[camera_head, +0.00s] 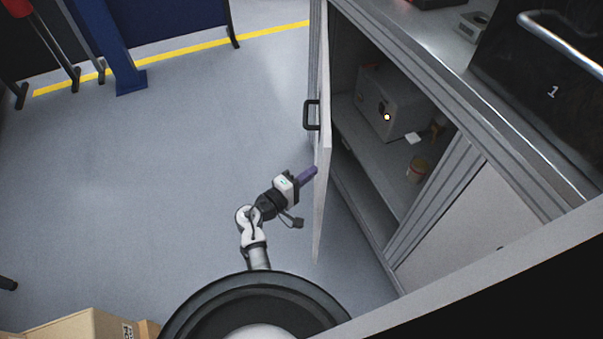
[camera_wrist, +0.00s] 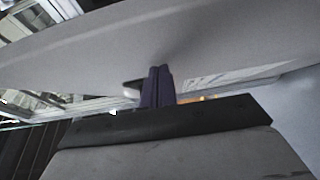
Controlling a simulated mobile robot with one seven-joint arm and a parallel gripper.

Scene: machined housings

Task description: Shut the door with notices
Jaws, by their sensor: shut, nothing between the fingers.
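The cabinet door (camera_head: 322,190) stands open in the head view, seen almost edge-on, with a dark handle (camera_head: 311,115) on its left face. No notices can be made out on it from this angle. My gripper (camera_head: 313,170) is shut and empty, its purple fingers pointing right at the door's left face, below the handle. The fingertips are at or very near the door; contact cannot be told for certain. In the wrist view the closed fingers (camera_wrist: 158,75) reach up to a grey panel (camera_wrist: 200,45), which looks like the door.
The open cabinet holds a grey box (camera_head: 393,103) and a small jar (camera_head: 418,169) on its shelf. A black drawer front (camera_head: 545,85) marked 1 is at the upper right. Cardboard boxes (camera_head: 85,326) stand at the lower left. The floor left of the door is clear.

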